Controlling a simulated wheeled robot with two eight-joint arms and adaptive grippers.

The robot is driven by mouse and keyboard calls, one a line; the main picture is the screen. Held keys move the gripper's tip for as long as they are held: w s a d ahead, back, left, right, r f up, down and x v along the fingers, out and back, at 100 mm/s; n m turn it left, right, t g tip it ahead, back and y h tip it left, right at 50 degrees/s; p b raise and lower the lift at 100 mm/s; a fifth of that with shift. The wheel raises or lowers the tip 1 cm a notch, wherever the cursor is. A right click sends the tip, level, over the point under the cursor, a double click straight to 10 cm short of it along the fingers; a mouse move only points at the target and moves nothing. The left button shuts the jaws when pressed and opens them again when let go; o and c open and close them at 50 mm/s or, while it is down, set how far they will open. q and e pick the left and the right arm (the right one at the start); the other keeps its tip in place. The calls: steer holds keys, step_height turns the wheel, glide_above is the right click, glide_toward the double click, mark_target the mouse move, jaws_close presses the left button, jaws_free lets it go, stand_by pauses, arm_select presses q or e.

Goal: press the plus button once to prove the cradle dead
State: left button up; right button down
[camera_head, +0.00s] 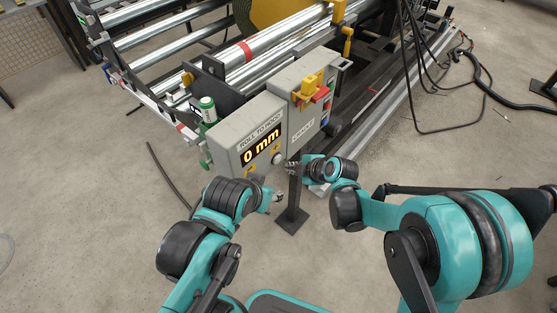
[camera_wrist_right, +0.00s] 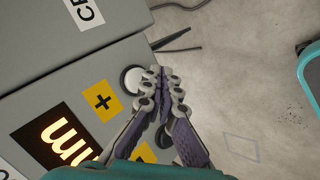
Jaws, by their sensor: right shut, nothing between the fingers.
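The grey control box (camera_head: 247,136) has a lit display (camera_head: 261,144) reading 0 mm. In the right wrist view, a yellow plus label (camera_wrist_right: 103,101) sits beside a round white button (camera_wrist_right: 132,79) in a dark ring. My right gripper (camera_wrist_right: 158,75) is shut and empty, its tips right beside this button and partly over its ring; I cannot tell if they touch. In the head view the right gripper (camera_head: 290,168) is just below the button (camera_head: 277,157). My left gripper (camera_head: 278,197) hangs below the box, too small to read. The cradle (camera_head: 270,55) with its metal rollers stands behind.
A second grey box (camera_head: 305,115) labelled CRADLE, with a yellow and red switch (camera_head: 311,90), adjoins on the right. A green-and-white cylinder (camera_head: 208,110) is at the left. A dark post (camera_head: 293,195) stands below. Black cables (camera_head: 410,75) hang at the right. The near floor is clear.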

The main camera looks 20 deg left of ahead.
steer(key=d, duration=0.1)
steer(key=s+d, duration=0.1)
steer(key=d, duration=0.1)
steer(key=shift+s+d, duration=0.1)
stand_by(0.8)
